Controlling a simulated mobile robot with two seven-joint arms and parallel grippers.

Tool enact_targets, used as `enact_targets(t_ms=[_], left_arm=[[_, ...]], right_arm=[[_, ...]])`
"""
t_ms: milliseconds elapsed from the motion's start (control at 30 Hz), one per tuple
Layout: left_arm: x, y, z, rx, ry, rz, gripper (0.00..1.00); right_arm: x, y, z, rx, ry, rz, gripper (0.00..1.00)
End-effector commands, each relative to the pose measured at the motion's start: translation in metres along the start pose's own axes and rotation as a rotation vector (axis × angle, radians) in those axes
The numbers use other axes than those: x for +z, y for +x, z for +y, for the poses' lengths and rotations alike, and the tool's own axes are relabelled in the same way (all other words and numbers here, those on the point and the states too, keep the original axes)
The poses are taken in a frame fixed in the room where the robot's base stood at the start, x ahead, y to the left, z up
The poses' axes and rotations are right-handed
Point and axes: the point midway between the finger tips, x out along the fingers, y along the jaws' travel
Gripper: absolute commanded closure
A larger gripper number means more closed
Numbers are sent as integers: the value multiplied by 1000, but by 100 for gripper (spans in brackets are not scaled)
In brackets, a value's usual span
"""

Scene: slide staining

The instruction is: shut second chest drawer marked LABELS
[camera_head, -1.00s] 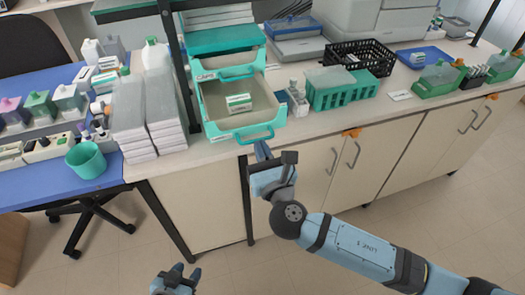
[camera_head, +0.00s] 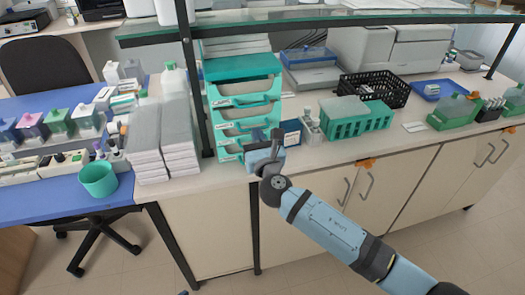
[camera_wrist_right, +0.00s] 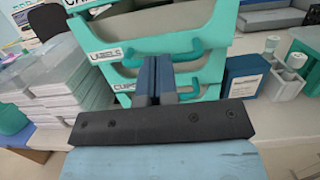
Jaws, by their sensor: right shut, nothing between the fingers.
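The teal drawer chest (camera_head: 238,69) stands on the counter, with its drawer fronts roughly in line in the head view. The second drawer, marked LABELS (camera_wrist_right: 105,53), looks pushed in. Its front also shows in the head view (camera_head: 228,128). My right gripper (camera_head: 276,136) is shut and empty at the chest's front. In the right wrist view its fingers (camera_wrist_right: 158,72) stand before the LABELS handle and hide part of it; I cannot tell whether they touch. Only a dark sliver at the bottom edge of the head view may be my left gripper (camera_head: 183,292).
White boxes (camera_head: 163,140) are stacked close left of the chest. A dark blue box (camera_head: 291,132) and a green rack (camera_head: 355,122) stand to its right. A glass shelf (camera_head: 330,19) on black posts runs above the counter. Floor in front is free.

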Motion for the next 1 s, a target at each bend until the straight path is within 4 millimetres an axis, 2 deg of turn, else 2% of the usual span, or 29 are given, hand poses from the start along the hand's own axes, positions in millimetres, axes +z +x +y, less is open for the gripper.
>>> enact_targets(t_ms=[233, 700, 867, 1000], left_arm=[[0, 2, 0, 0, -5, -1, 57], [-2, 1, 0, 0, -8, 2, 57], [-1, 2, 1, 0, -8, 1, 57], [-1, 2, 0, -1, -6, 1, 57]], right_arm=[[-3, 17, 0, 1, -1, 0, 100], [0, 20, -2, -2, 1, -5, 100], [0, 6, -2, -1, 1, -5, 100], [-2, -25, -2, 0, 1, -1, 100]])
